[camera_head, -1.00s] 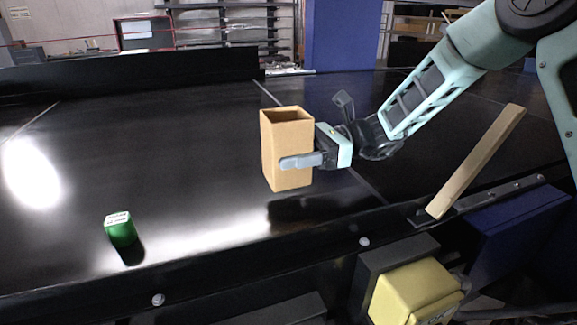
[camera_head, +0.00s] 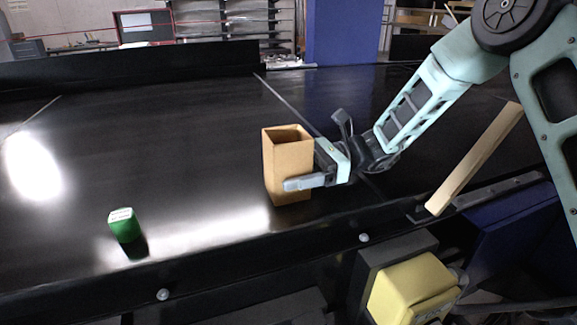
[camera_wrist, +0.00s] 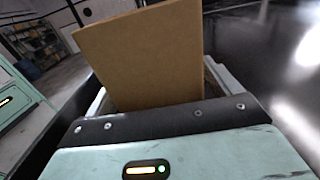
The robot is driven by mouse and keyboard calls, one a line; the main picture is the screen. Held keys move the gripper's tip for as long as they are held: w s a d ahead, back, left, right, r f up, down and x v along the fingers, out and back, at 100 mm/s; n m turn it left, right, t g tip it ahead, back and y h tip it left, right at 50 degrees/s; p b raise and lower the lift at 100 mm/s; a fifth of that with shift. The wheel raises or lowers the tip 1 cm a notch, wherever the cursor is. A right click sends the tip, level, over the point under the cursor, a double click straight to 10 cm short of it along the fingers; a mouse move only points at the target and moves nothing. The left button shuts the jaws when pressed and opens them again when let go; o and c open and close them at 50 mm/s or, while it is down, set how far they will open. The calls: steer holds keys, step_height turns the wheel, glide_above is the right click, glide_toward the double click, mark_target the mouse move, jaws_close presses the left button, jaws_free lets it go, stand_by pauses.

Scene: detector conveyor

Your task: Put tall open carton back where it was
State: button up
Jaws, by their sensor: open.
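The tall open carton (camera_head: 287,165) is tan and stands upright on the black conveyor belt, its open top facing up. My gripper (camera_head: 300,172) is around it from the right, with the near finger across the carton's front face and the other finger mostly hidden behind it. The jaws are open, with the carton still between them. In the wrist view, the carton's flat brown side (camera_wrist: 145,58) rises in front of the palm and hides much of the fingers.
A green container (camera_head: 124,225) with a white top stands on the belt to the left. A wooden bar (camera_head: 474,160) slants up at the right edge of the belt. A yellow box (camera_head: 411,290) sits below the near rail. The belt left of the carton is largely clear.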

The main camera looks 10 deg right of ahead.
steer(key=shift+r, duration=0.1)
steer(key=shift+d, duration=0.25)
steer(key=d, duration=0.3)
steer(key=w+d+p, duration=0.1)
steer(key=d, duration=0.3)
steer(key=w+d+p, duration=0.1)
steer(key=d, duration=0.3)
steer(key=shift+w+d, duration=0.15)
steer(key=shift+w, duration=0.05)
